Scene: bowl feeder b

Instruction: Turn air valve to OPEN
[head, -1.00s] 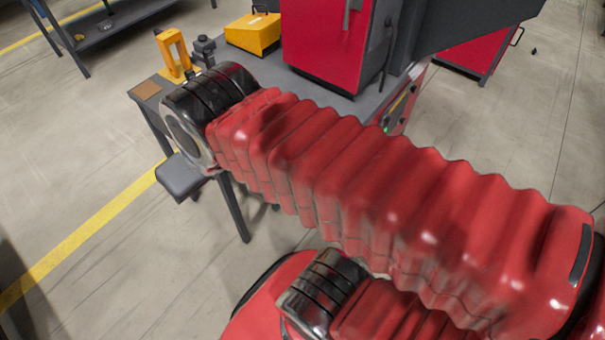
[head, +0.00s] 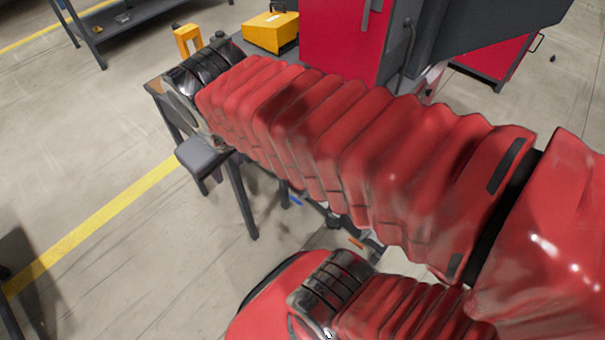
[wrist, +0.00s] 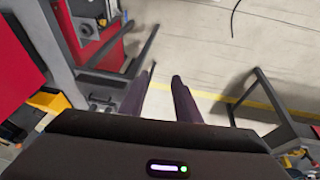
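My gripper (wrist: 162,80) is open in the wrist view, with two dark fingers apart and nothing between them. Floor lies behind the gap. I cannot pick out the air valve with certainty. A small grey fitting (wrist: 86,29) sits on the machine's side at the upper left of the wrist view, left of my fingers and apart from them; I cannot tell whether it is the valve. In the head view my red arm covers much of the bench and its front, and my fingers do not show.
A red cabinet (head: 345,38) stands on the grey bench, with a yellow case (head: 271,32) and a yellow bracket (head: 187,40) to its left. A dark rack (head: 110,22) is at the upper left.

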